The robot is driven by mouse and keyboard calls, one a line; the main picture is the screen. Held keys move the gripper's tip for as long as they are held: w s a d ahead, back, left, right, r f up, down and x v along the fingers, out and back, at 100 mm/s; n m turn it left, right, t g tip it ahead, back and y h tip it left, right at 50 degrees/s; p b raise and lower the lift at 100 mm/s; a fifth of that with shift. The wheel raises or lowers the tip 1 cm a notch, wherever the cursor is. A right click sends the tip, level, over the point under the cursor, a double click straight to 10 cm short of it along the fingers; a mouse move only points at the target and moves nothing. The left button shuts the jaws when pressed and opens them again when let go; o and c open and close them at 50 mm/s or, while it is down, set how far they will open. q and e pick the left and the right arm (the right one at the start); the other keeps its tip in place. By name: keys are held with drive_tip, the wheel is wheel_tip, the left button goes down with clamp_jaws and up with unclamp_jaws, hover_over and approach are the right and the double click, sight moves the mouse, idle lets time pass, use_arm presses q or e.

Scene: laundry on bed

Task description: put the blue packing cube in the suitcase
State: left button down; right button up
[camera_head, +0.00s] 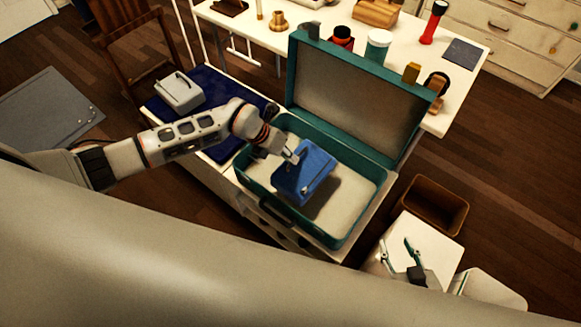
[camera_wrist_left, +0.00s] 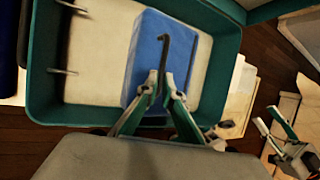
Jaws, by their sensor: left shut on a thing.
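The blue packing cube (camera_head: 310,176) hangs from my left gripper (camera_head: 292,156), over the open teal suitcase (camera_head: 366,207). In the left wrist view the fingers of my left gripper (camera_wrist_left: 163,88) close around the dark handle strip on top of the blue cube (camera_wrist_left: 143,62). The cube is within the outline of the suitcase (camera_wrist_left: 42,75), and a shadow lies on the pale lining beside it. I cannot tell how high it is above the lining. My right gripper (camera_head: 396,253) is open and empty, outside the suitcase at the lower right; it also shows in the left wrist view (camera_wrist_left: 272,122).
The suitcase lid (camera_head: 355,92) stands raised at the back. A brown bin (camera_head: 436,204) is to the right. A grey box (camera_head: 179,92) sits on dark blue cloth (camera_head: 216,94) at left. A white table (camera_head: 340,22) with several items stands behind.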

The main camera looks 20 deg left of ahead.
sight(290, 168)
use_arm(q)
wheel_tip(290, 168, down, 6)
drive_tip(key=shift+b, duration=0.45)
drive_tip(key=c, duration=2.2)
unclamp_jaws()
drive_tip(key=shift+c, duration=0.2)
